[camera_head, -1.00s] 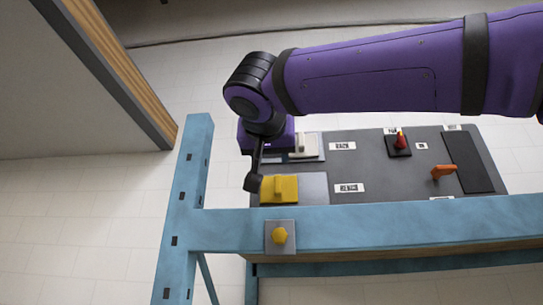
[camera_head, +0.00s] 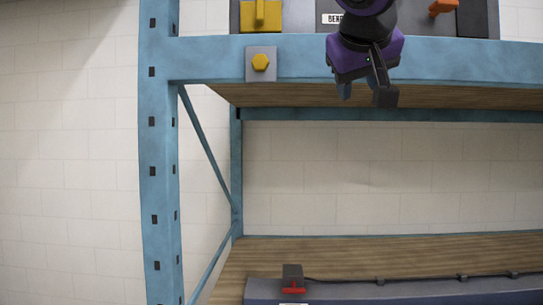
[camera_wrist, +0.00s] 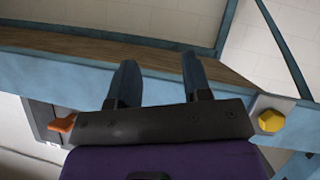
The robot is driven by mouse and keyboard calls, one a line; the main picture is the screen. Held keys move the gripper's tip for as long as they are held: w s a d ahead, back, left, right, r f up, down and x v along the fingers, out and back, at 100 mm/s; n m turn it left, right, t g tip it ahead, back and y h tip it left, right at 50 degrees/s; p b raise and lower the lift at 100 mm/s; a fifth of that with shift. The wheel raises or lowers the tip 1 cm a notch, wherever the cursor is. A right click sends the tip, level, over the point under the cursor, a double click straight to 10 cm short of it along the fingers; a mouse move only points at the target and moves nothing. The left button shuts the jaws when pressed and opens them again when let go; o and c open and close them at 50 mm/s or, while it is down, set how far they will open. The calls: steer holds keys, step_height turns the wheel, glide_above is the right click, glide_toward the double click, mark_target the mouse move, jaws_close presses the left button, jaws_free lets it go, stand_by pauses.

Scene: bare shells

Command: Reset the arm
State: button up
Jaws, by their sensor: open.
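My gripper (camera_head: 364,93) hangs in front of the blue shelf beam in the head view, right of the yellow knob, with its fingers pointing down. In the wrist view my gripper (camera_wrist: 158,85) shows two dark fingers set apart with nothing between them. It is open and empty. Most of my arm is above the top of the head view.
A blue rack post (camera_head: 158,170) stands at left. The beam bears a yellow knob (camera_head: 261,62) on a grey plate. Above it is a panel with a yellow block (camera_head: 261,14) and orange handle (camera_head: 442,7). A lower wooden shelf (camera_head: 400,248) holds a box with a red switch (camera_head: 293,288).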

steer(key=s+d+f+g+y, duration=0.1)
steer(key=s+d+f, duration=0.4)
steer(key=f, duration=0.5)
steer(key=s+d+f+m+g+y, duration=0.1)
steer(key=s+d+f+g, duration=0.2)
steer(key=f, duration=0.7)
steer(key=s+d+f+g, duration=0.2)
steer(key=s+d+f, duration=0.6)
steer(key=f, duration=0.2)
steer(key=shift+s+m+g+y, duration=0.3)
steer(key=shift+y, duration=0.1)
steer(key=shift+f, duration=0.1)
